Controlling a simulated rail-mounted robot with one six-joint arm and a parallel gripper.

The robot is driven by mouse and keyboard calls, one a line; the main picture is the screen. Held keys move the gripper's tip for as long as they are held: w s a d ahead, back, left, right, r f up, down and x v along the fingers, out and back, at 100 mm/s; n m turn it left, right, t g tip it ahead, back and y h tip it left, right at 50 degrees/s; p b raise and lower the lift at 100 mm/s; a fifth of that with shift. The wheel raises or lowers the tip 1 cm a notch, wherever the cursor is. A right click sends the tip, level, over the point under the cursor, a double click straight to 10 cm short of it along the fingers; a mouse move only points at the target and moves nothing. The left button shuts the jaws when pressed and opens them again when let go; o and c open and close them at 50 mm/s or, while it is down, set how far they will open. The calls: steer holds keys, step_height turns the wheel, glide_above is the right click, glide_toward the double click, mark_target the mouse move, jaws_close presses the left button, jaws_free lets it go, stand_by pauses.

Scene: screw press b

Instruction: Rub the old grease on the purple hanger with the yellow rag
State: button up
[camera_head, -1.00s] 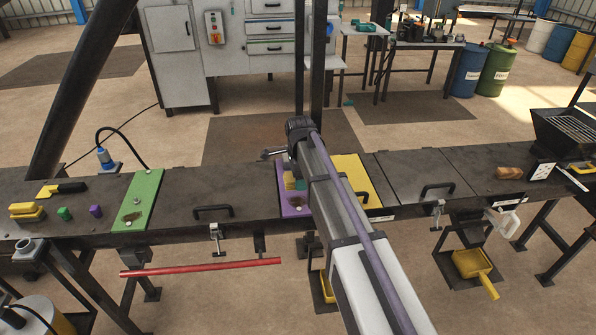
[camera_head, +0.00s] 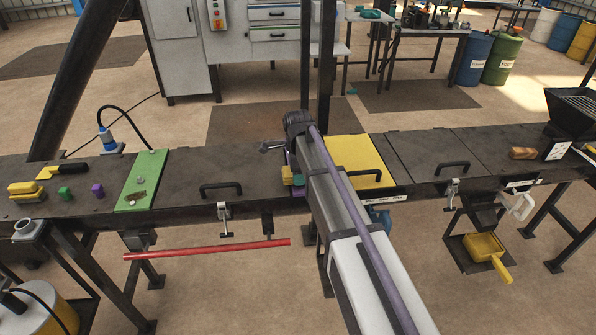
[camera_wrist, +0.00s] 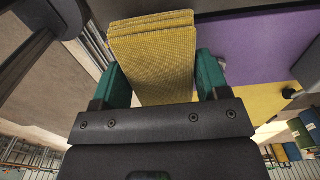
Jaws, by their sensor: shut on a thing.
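My gripper (camera_wrist: 155,85) has teal-green fingers shut on the folded yellow rag (camera_wrist: 152,45). In the head view the rag (camera_head: 287,174) is a small yellow patch beside my arm. A large purple surface (camera_wrist: 245,48) lies to the right of the rag in the wrist view. In the head view only slivers of this purple panel (camera_head: 290,159) show around my arm, at the bench's middle. I see no separate hanger shape. The gripper is at the panel's left side, towards the front. Whether rag and panel touch cannot be told. No grease shows on the panel.
A yellow panel (camera_head: 362,160) lies just right of my arm. A green panel (camera_head: 141,180) with a dark patch lies left. Handles (camera_head: 221,188) stand up from the bench.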

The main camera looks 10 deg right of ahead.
steer(key=d, duration=0.6)
steer(key=shift+s+d+f+p, duration=0.15)
steer(key=shift+d+f+p, duration=0.15)
steer(key=shift+f+p, duration=0.05)
steer(key=shift+f, duration=0.15)
stand_by(0.3)
steer(key=shift+f+b, duration=0.35)
steer(key=shift+b, duration=0.15)
steer(key=shift+f, duration=0.1)
steer(key=shift+a, duration=0.1)
steer(key=shift+a, duration=2.15)
steer(key=shift+w+a+r+p, duration=0.15)
steer(key=shift+w+r+p, duration=0.05)
steer(key=shift+r+p, duration=0.5)
steer(key=shift+s, duration=0.1)
steer(key=shift+f, duration=0.1)
